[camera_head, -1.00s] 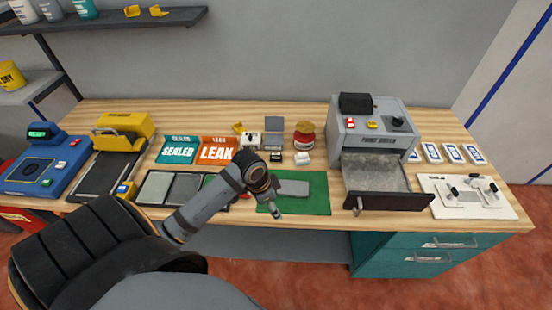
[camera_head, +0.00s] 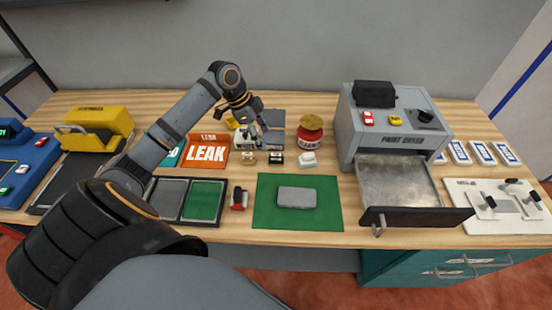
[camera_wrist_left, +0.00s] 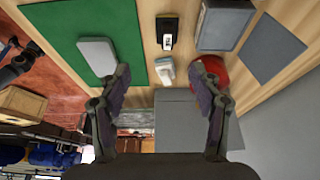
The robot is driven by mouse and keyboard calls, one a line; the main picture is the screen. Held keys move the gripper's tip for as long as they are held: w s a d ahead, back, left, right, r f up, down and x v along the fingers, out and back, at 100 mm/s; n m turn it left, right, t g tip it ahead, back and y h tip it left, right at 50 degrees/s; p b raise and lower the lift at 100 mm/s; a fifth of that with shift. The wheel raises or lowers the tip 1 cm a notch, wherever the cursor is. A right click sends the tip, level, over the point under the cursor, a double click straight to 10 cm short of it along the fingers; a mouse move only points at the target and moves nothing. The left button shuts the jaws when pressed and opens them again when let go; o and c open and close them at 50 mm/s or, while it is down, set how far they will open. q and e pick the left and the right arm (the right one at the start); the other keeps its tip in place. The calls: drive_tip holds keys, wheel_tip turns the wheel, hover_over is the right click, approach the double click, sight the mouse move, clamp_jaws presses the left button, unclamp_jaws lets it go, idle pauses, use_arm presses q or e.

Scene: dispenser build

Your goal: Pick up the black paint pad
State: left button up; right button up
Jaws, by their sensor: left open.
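The black paint pad (camera_head: 276,158) is a small black block on the wooden bench, between a tan-and-white pad (camera_head: 248,158) and a white pad (camera_head: 308,160). In the left wrist view a black block with a pale label (camera_wrist_left: 167,32) lies near the top middle, beyond the fingertips, with the white pad (camera_wrist_left: 166,70) closer between them. My left gripper (camera_head: 253,131) is open and empty, above the back of the bench, up and left of the black pad in the head view. Its two fingers show in the left wrist view (camera_wrist_left: 160,78). My right gripper is not in view.
A red jar (camera_head: 310,137) stands right behind the white pad. A green mat (camera_head: 265,212) with a grey block (camera_head: 297,197) lies in front. The paint dryer (camera_head: 378,140) with its open drawer (camera_head: 400,186) stands right. A red-and-black item (camera_head: 239,199) lies left of the mat.

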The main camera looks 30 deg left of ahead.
sight(276, 155)
use_arm(q)
drive_tip(key=x, duration=0.4)
drive_tip(key=a+x, duration=0.1)
drive_tip(key=x, duration=0.1)
drive_tip(key=shift+w+d+f, duration=0.1)
drive_tip(key=shift+w+f, duration=0.05)
drive_tip(key=shift+w, duration=0.15)
drive_tip(key=shift+w+f, duration=0.15)
drive_tip(key=shift+f, duration=0.2)
drive_tip(key=shift+w+d+f, duration=0.1)
drive_tip(key=shift+d+f, duration=0.05)
drive_tip(key=shift+f, duration=0.15)
drive_tip(key=x, duration=0.4)
drive_tip(key=shift+w+f+p, duration=0.1)
drive_tip(key=shift+w+p, duration=0.05)
drive_tip(key=shift+p, duration=0.15)
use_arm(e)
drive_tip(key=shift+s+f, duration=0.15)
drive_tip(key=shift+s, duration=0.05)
